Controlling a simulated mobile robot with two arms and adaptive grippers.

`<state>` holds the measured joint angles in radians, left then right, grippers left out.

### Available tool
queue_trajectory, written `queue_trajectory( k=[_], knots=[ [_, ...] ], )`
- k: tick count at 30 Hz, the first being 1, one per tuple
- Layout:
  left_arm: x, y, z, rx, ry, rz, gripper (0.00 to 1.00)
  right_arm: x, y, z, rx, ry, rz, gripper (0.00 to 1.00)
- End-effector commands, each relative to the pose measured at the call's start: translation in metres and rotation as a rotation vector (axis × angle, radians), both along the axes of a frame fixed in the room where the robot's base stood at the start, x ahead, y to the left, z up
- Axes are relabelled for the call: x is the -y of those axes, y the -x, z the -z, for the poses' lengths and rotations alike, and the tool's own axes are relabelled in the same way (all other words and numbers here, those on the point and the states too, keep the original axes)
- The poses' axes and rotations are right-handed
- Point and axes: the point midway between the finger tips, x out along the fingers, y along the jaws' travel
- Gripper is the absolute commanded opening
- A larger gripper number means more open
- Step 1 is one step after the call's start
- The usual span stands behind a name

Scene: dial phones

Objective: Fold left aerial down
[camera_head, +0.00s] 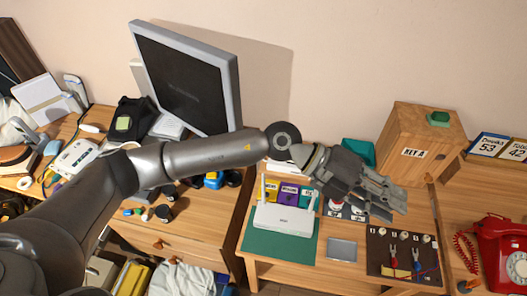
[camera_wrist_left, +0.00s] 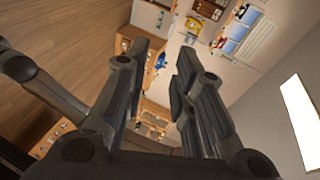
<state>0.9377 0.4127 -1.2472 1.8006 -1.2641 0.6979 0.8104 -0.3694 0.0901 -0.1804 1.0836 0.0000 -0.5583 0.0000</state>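A white router (camera_head: 284,220) sits on a green mat (camera_head: 262,245) on the desk. Its left aerial (camera_head: 263,189) stands upright at the router's left side. Its right aerial (camera_head: 312,203) also stands up, leaning slightly. My left gripper (camera_head: 394,206) is to the right of the router and above the desk, apart from both aerials. In the left wrist view the two fingers of my left gripper (camera_wrist_left: 165,62) are apart with nothing between them. That view looks out into the room, and I do not make out the router there. My right gripper is not in view.
A wooden box (camera_head: 420,140) stands behind my left gripper. A dark panel with plugs (camera_head: 403,255) lies to the right, and a red dial phone (camera_head: 504,255) stands at far right. A grey monitor (camera_head: 188,75) and clutter fill the left desk.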

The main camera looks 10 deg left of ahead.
Motion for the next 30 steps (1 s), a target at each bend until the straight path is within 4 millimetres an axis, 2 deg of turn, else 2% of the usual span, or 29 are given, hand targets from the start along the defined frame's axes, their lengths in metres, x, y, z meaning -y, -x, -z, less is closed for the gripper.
queue_trajectory(
  k=[1,3,5,6,9,12,15,18,21,26,30],
  knots=[
    [-0.016,-0.010,0.022,0.050,-0.136,0.031,0.24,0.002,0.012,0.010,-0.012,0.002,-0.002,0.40],
    [-0.045,-0.025,0.053,0.101,-0.329,0.063,0.24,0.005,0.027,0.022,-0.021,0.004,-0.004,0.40],
    [-0.077,-0.043,0.074,0.137,-0.499,0.071,0.24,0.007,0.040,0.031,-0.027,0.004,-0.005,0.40],
    [-0.099,-0.055,0.084,0.157,-0.606,0.070,0.24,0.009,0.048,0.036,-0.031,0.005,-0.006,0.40],
    [-0.154,-0.086,0.098,0.193,-0.846,0.042,0.24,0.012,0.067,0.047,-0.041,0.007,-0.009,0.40],
    [-0.201,-0.110,0.099,0.212,-1.031,0.003,0.24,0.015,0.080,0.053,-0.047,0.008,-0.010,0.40],
    [-0.236,-0.126,0.096,0.219,-1.158,-0.034,0.24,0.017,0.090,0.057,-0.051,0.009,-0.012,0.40],
    [-0.255,-0.134,0.092,0.222,-1.229,-0.059,0.24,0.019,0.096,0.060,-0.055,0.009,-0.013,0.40],
    [-0.262,-0.137,0.092,0.222,-1.256,-0.066,0.24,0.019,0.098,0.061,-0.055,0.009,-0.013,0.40],
    [-0.262,-0.137,0.099,0.221,-1.256,-0.066,0.24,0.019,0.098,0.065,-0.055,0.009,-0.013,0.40],
    [-0.262,-0.137,0.113,0.221,-1.254,-0.065,0.24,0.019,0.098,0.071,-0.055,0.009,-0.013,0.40]
  ],
)
